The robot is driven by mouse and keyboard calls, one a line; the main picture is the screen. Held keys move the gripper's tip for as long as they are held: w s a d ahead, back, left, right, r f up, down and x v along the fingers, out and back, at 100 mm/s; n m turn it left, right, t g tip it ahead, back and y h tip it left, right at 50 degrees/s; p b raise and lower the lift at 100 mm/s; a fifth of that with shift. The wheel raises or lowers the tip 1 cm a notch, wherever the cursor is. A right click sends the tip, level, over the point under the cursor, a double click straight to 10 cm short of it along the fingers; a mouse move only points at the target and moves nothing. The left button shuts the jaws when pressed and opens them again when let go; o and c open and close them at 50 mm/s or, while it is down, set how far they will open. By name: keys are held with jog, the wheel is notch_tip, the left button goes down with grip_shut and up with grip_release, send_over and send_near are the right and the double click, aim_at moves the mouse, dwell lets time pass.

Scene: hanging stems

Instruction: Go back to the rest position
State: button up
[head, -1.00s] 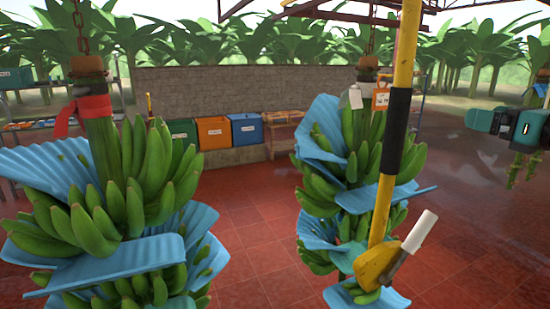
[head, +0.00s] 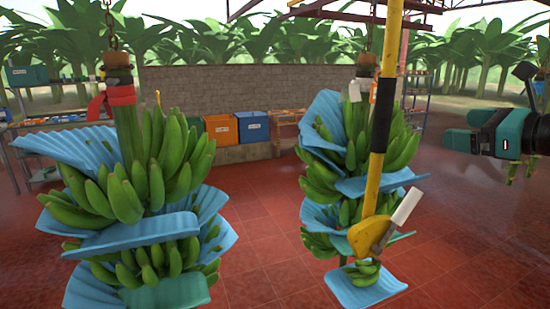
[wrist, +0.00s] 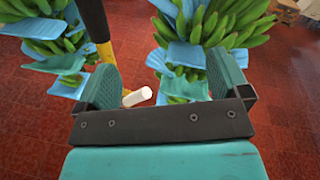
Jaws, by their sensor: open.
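My gripper (wrist: 163,82) shows in the wrist view with its two teal fingers spread wide. Nothing is held between them; a white cylinder (wrist: 137,97) and blue sheets show beyond the gap. In the head view my teal and black arm (head: 500,130) is at the right edge, apart from the hanging stems. The left banana stem (head: 150,180) hangs from a chain, with a red band near its top and blue sheets between its hands. The right banana stem (head: 350,150) hangs similarly, partly hidden by a yellow pole (head: 377,190).
The pole has a black sleeve (head: 383,115) and a yellow head with a white end (head: 407,206). Green, orange (head: 221,129) and blue (head: 252,126) bins stand by the grey wall (head: 250,90). Racks stand at left and right. The red tiled floor (head: 470,240) is open at right.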

jog(key=s+a+f+n+g+b, duration=0.2)
jog(key=s+a+f+n+g, duration=0.15)
jog(key=a+n, duration=0.25)
jog(key=s+a+f+n+g+y+b, duration=0.1)
jog(key=s+a+f+n+g, duration=0.15)
jog(key=a+f+n, duration=0.35)
jog(key=s+a+f+n+g+b, duration=0.2)
jog(key=s+a+f+n, duration=0.1)
jog(key=a+n, duration=0.3)
jog(key=s+a+f+n+g+h+b, duration=0.1)
jog(key=s+a+f+n+g+h, duration=0.1)
jog(key=s+f+n, duration=0.3)
jog(key=s+a+f+n+g+h+b, duration=0.2)
jog(key=s+a+f+n+g, duration=0.1)
jog(key=s+n, duration=0.8)
jog(key=shift+s+f+g, duration=0.7)
jog(key=shift+s+f, duration=0.1)
jog(key=shift+f, duration=0.05)
jog(key=shift+a, duration=0.15)
